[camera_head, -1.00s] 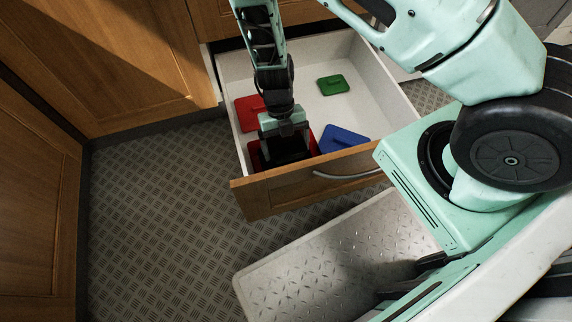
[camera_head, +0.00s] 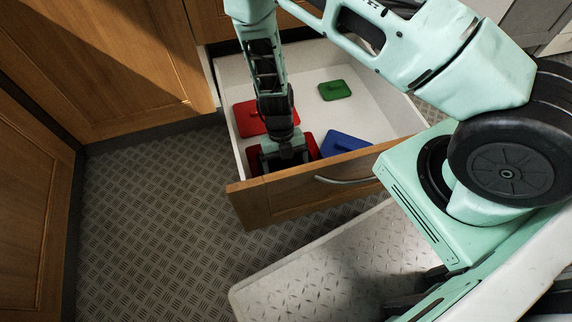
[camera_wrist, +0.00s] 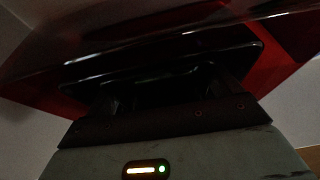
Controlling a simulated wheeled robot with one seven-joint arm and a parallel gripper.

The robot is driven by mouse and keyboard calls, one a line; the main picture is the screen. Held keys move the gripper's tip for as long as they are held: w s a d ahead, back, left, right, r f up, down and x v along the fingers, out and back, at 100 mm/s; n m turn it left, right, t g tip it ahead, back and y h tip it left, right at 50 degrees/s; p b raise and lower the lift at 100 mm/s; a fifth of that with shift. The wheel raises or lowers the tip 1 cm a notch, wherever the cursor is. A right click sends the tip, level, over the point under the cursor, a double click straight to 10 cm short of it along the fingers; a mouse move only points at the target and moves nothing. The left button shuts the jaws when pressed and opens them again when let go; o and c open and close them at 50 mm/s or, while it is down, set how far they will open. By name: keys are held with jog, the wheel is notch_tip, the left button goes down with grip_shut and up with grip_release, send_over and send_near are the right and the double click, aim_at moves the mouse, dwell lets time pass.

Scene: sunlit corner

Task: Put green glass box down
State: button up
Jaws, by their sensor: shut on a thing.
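A small green lidded box (camera_head: 334,90) lies on the white drawer floor at the back right, apart from my gripper. My gripper (camera_head: 285,163) reaches down into the front left corner of the open drawer. It is shut on a red thing (camera_head: 313,147), whose edges show around the fingers. In the wrist view, a broad dark red thing (camera_wrist: 290,80) with a black part fills the space before my gripper (camera_wrist: 165,95). Its exact shape and the grip point are too dark to make out, and I cannot tell whether it touches the drawer floor.
The open drawer (camera_head: 390,98) also holds another red thing (camera_head: 248,120) behind my gripper and a blue one (camera_head: 345,143) to its right. The wooden drawer front (camera_head: 255,203) stands close in front of my gripper. Free floor remains around the green box.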

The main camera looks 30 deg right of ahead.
jog(key=o, duration=0.9)
jog(key=shift+c, duration=0.2)
jog(key=a+p+v, duration=0.1)
jog(key=p+v, duration=0.4)
jog(key=v, duration=0.7)
jog(key=w+a+r+m+t+y, duration=0.2)
jog(key=w+a+r+m+t, duration=0.5)
jog(key=r, duration=0.4)
notch_tip(320, 180, up, 10)
jog(key=a+m+t, duration=0.1)
jog(key=a+m, duration=0.1)
jog(key=m, duration=0.5)
jog(key=s+d+r+m+g, duration=0.1)
jog(key=s+r+m, duration=0.2)
jog(key=s, duration=0.5)
jog(key=s+d+r+m+g+h, duration=0.1)
jog(key=s+r+m, duration=0.3)
jog(key=s, duration=0.4)
jog(key=s+d+r+m+g+h, duration=0.1)
jog(key=s+r+m, duration=0.3)
jog(key=s, duration=0.4)
jog(key=shift+s+m+g, duration=0.3)
jog(key=shift+m, duration=0.3)
